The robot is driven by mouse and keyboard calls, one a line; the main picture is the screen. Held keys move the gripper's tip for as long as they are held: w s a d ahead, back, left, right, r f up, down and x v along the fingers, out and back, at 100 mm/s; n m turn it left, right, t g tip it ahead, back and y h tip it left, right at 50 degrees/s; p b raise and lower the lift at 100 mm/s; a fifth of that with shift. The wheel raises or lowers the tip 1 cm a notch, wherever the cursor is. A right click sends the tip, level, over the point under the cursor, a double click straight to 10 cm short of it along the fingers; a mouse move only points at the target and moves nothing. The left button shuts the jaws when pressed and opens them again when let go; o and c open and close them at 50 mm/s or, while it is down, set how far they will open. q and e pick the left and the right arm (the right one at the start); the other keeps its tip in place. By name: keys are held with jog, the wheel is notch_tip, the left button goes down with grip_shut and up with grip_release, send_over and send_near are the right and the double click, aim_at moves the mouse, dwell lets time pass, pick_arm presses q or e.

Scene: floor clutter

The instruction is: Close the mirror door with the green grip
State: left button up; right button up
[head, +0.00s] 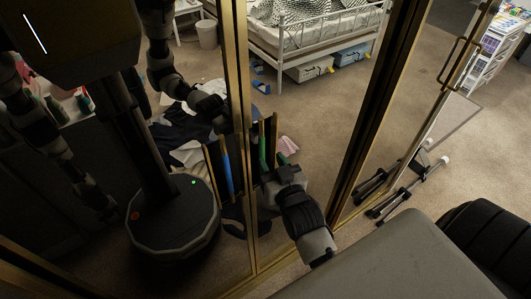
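Tall mirror doors in gold frames fill the left and middle of the head view. The mirror door (243,60) has a gold edge running down the picture. A green grip (262,147) stands upright just right of that edge, and a blue grip (227,172) stands just left of it. My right gripper (268,178) is close to the green grip, reaching up from the lower right. Its fingertips are dark and partly hidden, so I cannot tell whether they touch the grip or are open. My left gripper does not show directly; the left mirror shows my body and arms reflected.
A bed (310,40), a white bin (206,30) and storage boxes (350,52) show in the upper middle, possibly as reflections. Dark tripod-like legs (405,190) are at the right. A grey surface (400,260) and a black padded item (490,235) fill the lower right.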

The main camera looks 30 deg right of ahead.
jog(key=shift+s+a+b, duration=0.15)
jog(key=shift+s+b, duration=0.1)
jog(key=shift+s, duration=0.95)
jog(key=shift+s+a+b, duration=0.15)
jog(key=shift+s+b, duration=0.05)
jog(key=shift+s, duration=0.95)
jog(key=s+a+f+n+g+y+b, duration=0.1)
jog(key=s+a+f+g, duration=0.15)
jog(key=f, duration=0.85)
jog(key=s+a+f+n+g+y, duration=0.1)
jog(key=s+f+g, duration=0.15)
jog(key=f, duration=0.95)
jog(key=s+a+f+g+y+b, duration=0.1)
jog(key=s+a+f+g, duration=0.15)
jog(key=f, duration=0.85)
jog(key=s+d+f+n+g, duration=0.1)
jog(key=s+f+g, duration=0.3)
jog(key=s+f, duration=0.5)
jog(key=s+d+f+g, duration=0.4)
jog(key=s+f, duration=0.6)
jog(key=s, duration=0.6)
jog(key=shift+s+d+n+g+h+b, duration=0.3)
jog(key=shift+s+n+g+h, duration=0.1)
jog(key=shift+g, duration=0.25)
